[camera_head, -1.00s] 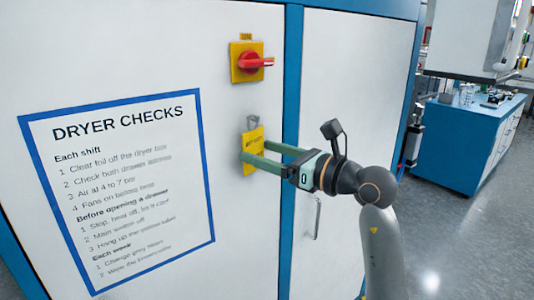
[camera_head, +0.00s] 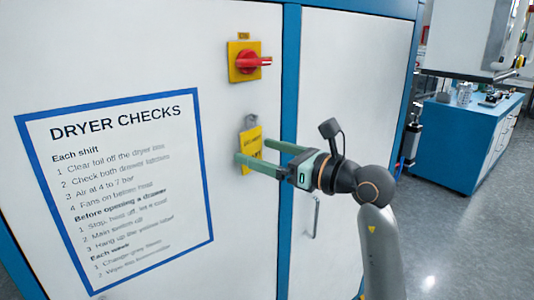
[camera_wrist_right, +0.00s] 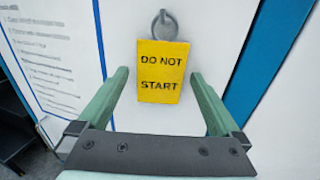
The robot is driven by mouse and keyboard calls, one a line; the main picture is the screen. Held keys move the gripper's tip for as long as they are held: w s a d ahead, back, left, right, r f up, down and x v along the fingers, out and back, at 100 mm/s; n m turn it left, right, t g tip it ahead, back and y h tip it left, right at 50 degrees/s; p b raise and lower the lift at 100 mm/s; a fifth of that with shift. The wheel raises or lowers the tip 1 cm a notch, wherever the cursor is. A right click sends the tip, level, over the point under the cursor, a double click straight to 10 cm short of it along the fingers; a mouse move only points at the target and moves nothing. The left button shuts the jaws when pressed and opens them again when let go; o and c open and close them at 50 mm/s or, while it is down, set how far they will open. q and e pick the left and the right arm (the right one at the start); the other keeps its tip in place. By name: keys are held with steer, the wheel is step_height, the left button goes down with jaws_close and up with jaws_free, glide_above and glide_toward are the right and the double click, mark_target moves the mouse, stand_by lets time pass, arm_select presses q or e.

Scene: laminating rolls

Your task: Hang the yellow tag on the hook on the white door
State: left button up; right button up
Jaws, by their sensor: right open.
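The yellow tag (camera_head: 250,142) hangs at the hook (camera_head: 250,122) on the white door (camera_head: 215,60). In the right wrist view the tag (camera_wrist_right: 162,72) reads "DO NOT START" and sits upright just below the grey ring or hook (camera_wrist_right: 165,24); how the two join is not clear. My right gripper (camera_head: 258,154) is open, with its two green fingers on either side of the tag's lower part. In the right wrist view the gripper (camera_wrist_right: 158,85) shows a gap between each finger and the tag. My left gripper is not in view.
A red switch on a yellow plate (camera_head: 249,62) is above the hook. A "DRYER CHECKS" sheet (camera_head: 125,185) is on the door to the left. A door handle (camera_head: 316,217) is at the right. A blue cabinet (camera_head: 463,140) stands farther right across open floor.

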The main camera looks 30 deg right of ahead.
arm_select(q)
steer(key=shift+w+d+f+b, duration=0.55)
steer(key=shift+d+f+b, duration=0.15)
steer(key=shift+b, duration=0.65)
arm_select(e)
steer(key=v, duration=1.2)
steer(key=shift+s+d, duration=0.15)
steer(key=shift+s, duration=0.05)
